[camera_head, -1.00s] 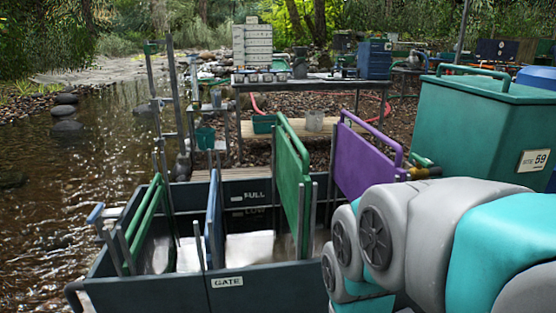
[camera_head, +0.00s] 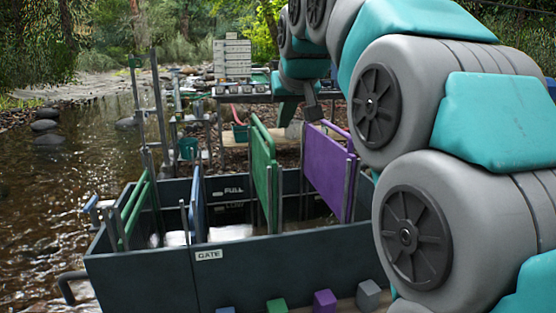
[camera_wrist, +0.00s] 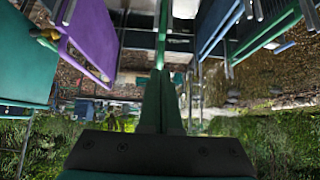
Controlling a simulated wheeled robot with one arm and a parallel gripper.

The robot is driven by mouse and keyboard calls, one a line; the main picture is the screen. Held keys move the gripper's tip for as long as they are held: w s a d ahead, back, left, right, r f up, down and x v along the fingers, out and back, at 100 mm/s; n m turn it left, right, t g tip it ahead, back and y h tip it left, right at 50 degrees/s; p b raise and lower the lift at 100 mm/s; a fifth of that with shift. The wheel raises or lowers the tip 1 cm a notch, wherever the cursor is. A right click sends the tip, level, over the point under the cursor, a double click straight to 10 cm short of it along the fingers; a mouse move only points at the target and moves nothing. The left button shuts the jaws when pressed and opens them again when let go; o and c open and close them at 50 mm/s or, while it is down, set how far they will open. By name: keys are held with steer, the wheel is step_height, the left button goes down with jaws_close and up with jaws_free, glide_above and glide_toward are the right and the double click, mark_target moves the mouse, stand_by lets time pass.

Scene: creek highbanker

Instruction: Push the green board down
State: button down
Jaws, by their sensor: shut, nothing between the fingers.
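The green board (camera_head: 263,166) stands upright in the dark trough (camera_head: 140,275), between the blue board (camera_head: 198,208) and the purple board (camera_head: 326,168). Its top rail is well above the trough rim; its lower end is hidden behind the front wall. Another green board (camera_head: 137,212) is at the trough's left end, sitting lower. My gripper (camera_head: 287,119) is shut and empty, pointing down above and to the right of the green board's rail in the head view. In the wrist view, my shut fingers (camera_wrist: 163,75) line up with a narrow green strip, probably that rail; contact cannot be told.
A purple board (camera_wrist: 92,35) and a teal bin (camera_wrist: 25,60) are left in the wrist view. Coloured blocks (camera_head: 324,301) sit in front of the trough. A worktable with grey stacked drawers (camera_head: 232,60) stands behind. The creek (camera_head: 60,190) lies left.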

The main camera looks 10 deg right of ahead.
steer(key=x, duration=1)
steer(key=shift+w+f, duration=0.15)
steer(key=shift+f, duration=1.3)
